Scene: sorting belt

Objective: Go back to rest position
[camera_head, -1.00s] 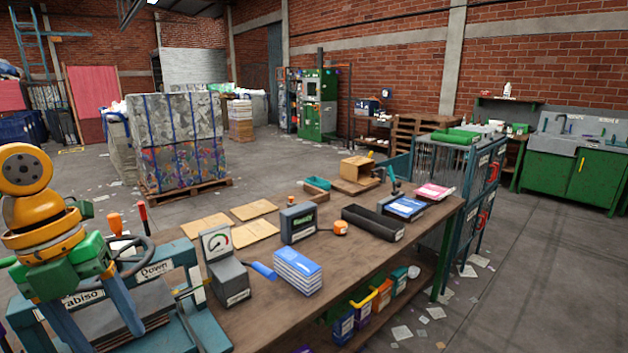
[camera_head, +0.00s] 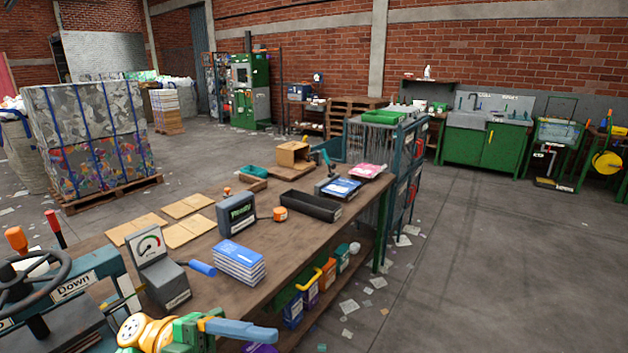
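One of my arms, which I take for the left, comes in at the bottom edge, left of centre, with yellow joints and a green body. Its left gripper (camera_head: 240,330) shows a blue finger reaching right, beside the near edge of the workbench (camera_head: 300,228). The other finger is not clear, so I cannot tell whether the gripper is open or shut. Nothing shows held in it. My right gripper is out of view.
On the bench are a dial scale (camera_head: 158,268), a blue stack of booklets (camera_head: 238,263), a grey display box (camera_head: 236,215) and a black tray (camera_head: 310,205). A press with a handwheel (camera_head: 30,285) stands at left. The floor at right (camera_head: 480,270) is mostly clear.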

